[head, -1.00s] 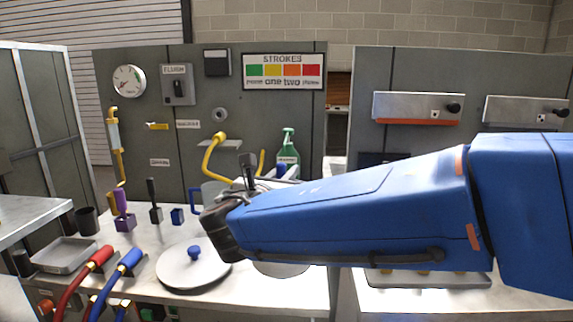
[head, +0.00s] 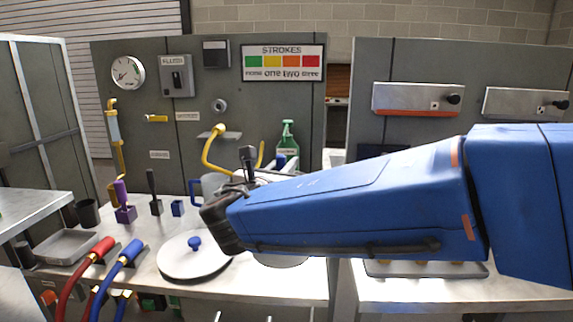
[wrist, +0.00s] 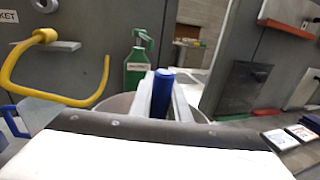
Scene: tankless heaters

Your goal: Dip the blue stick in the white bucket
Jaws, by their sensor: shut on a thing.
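The blue stick (wrist: 162,95) stands upright between the two pale fingers of my gripper (wrist: 165,88) in the wrist view. My gripper is shut on it. The stick's blue top also shows in the head view (head: 281,160), just beyond my blue arm. A pale round rim, which looks like the white bucket (wrist: 116,105), lies behind and around the stick in the wrist view. My arm hides most of the bucket in the head view, with only a low sliver (head: 281,262) showing. The stick's lower end is hidden, so I cannot tell its depth relative to the rim.
A green spray bottle (wrist: 137,68) stands just behind the bucket. A yellow curved pipe (head: 211,154) juts from the panel at its left. A white round lid (head: 192,262) with a blue knob lies on the bench, left of my arm. Blue and purple holders stand further left.

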